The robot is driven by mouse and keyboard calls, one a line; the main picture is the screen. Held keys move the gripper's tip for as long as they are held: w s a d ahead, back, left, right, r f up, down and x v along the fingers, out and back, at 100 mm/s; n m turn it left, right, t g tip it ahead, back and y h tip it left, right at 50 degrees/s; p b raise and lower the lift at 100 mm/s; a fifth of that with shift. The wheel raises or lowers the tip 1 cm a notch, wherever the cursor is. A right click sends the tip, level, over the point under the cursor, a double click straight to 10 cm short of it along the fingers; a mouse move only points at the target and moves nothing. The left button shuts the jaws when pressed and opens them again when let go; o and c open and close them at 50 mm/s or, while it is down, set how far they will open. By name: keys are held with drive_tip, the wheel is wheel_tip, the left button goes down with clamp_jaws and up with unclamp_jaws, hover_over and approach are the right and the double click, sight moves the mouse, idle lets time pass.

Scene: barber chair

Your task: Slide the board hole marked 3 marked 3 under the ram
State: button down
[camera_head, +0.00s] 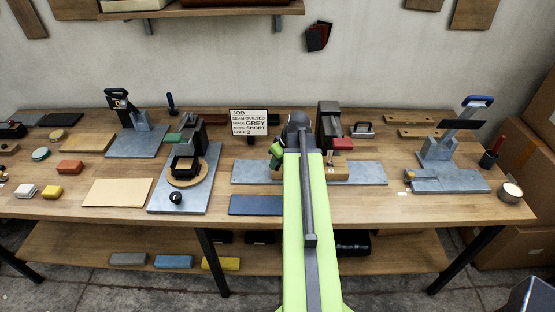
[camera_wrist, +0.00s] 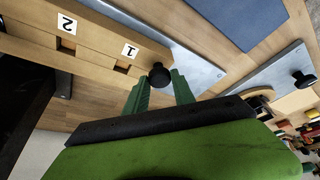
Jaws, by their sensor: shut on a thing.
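The wooden board (camera_wrist: 100,42) fills the upper left of the wrist view, with labels 2 and 1 beside square holes. Label 3 does not show in either view. A black knob (camera_wrist: 159,74) stands at the board's end by label 1. My gripper (camera_wrist: 160,84) has its green fingers shut on this knob; it also shows in the head view (camera_head: 276,156). In the head view the board (camera_head: 337,173) lies on a grey plate (camera_head: 372,173), partly hidden by my arm. The dark press (camera_head: 328,125) holding the ram stands behind it; the ram's tip is not clear.
A job sign (camera_head: 249,122) behind reads hole 3. A grey plate with a round wooden piece (camera_head: 187,181) and black knob stands left. A blue mat (camera_head: 256,205) lies in front. A lever press (camera_head: 440,150) stands right. Bare table lies right of the mat.

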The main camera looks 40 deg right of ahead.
drive_tip(key=shift+w+a, duration=0.1)
drive_tip(key=shift+w, duration=0.15)
drive_tip(key=c, duration=1.1)
unclamp_jaws()
drive_tip(key=shift+w+a, duration=0.1)
drive_tip(key=shift+a, duration=0.05)
drive_tip(key=p+v, duration=1.6)
drive_tip(key=v, duration=0.1)
drive_tip(key=shift+s+r, duration=0.1)
drive_tip(key=shift+s, duration=0.1)
drive_tip(key=shift+a, duration=0.1)
